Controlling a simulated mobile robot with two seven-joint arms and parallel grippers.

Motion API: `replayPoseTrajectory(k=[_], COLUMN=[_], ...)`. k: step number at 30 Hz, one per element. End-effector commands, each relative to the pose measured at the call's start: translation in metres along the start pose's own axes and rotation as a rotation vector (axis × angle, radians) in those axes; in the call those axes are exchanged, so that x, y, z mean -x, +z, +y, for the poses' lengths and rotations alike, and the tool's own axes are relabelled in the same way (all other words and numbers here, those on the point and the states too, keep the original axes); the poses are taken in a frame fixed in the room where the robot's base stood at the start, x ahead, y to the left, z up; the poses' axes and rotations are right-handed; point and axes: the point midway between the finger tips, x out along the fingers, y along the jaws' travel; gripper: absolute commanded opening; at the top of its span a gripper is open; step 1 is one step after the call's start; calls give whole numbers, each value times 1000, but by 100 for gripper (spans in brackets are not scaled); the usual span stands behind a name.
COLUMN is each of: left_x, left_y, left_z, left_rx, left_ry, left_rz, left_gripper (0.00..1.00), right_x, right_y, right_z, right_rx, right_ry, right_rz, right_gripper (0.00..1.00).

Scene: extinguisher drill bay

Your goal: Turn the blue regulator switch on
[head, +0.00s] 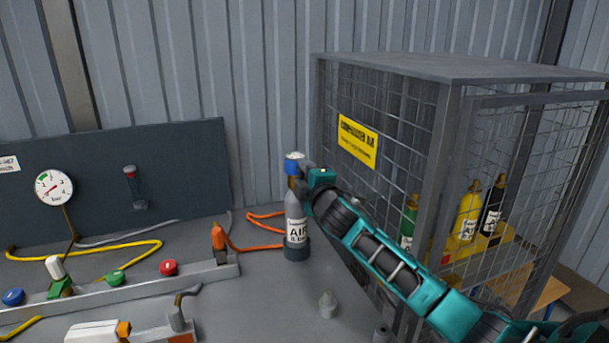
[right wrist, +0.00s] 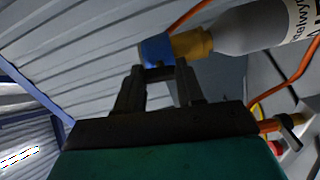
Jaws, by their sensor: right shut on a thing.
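The blue regulator switch (head: 294,163) is a blue knob on the brass neck of a grey air cylinder (head: 297,228). The cylinder stands upright in a dark base on the bench, left of the wire cage. In the right wrist view the blue knob (right wrist: 156,48) sits between the tips of my right gripper (right wrist: 160,72), with the brass neck (right wrist: 192,42) to its right. My right gripper (head: 305,172) also shows in the head view, reaching the knob from the right and shut on it. Which setting the knob is at cannot be told. My left gripper is not in view.
A wire cage (head: 440,120) with several small cylinders stands right of the air cylinder, close to my right arm. An orange hose (head: 265,247) runs to the left. A rail with coloured knobs (head: 130,283) and a gauge panel (head: 100,185) fill the left side.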

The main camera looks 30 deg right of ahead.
Motion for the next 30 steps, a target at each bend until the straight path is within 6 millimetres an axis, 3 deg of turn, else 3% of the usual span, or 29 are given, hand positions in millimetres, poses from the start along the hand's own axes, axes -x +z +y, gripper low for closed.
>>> replayPoseTrajectory(k=[9, 26, 27, 30], left_x=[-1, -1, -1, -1], left_y=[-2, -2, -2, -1], left_z=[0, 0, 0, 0], left_rx=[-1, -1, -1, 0], left_ry=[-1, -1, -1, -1], left_rz=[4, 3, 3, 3], left_gripper=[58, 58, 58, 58], right_x=[0, 0, 0, 0], right_y=[0, 0, 0, 0], right_z=[0, -1, -1, -1], right_rx=[131, 159, 159, 159], right_ry=[-1, -1, -1, -1], right_rz=[0, -1, -1, -1], right_gripper=[7, 7, 40, 49])
